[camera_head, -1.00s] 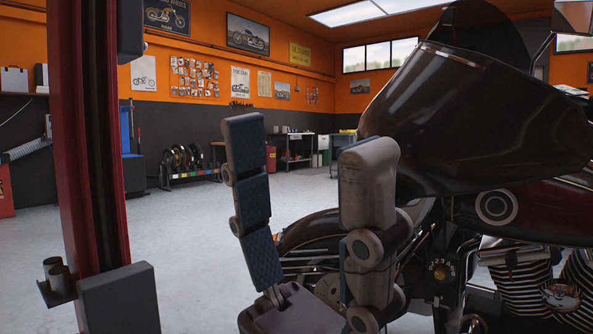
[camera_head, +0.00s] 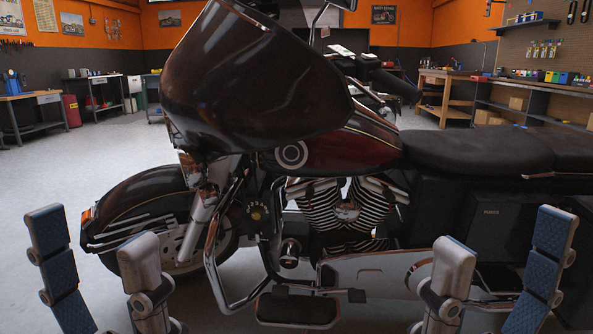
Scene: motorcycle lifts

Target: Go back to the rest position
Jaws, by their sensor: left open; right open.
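My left gripper (camera_head: 97,262) is at the lower left of the head view, its blue-padded finger and grey finger spread apart with nothing between them. My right gripper (camera_head: 500,270) is at the lower right, also spread open and empty. Both point upward in front of a dark red and black motorcycle (camera_head: 345,150). The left gripper overlaps the area of the front wheel; the right one overlaps the lower side below the seat. I cannot tell how far either is from the motorcycle.
The motorcycle fills the middle, with its black seat (camera_head: 480,147) at right and a footboard (camera_head: 297,308) low in front. Workbenches (camera_head: 40,98) stand at the back left and a wooden bench (camera_head: 445,88) at the back right. Grey floor is clear at left.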

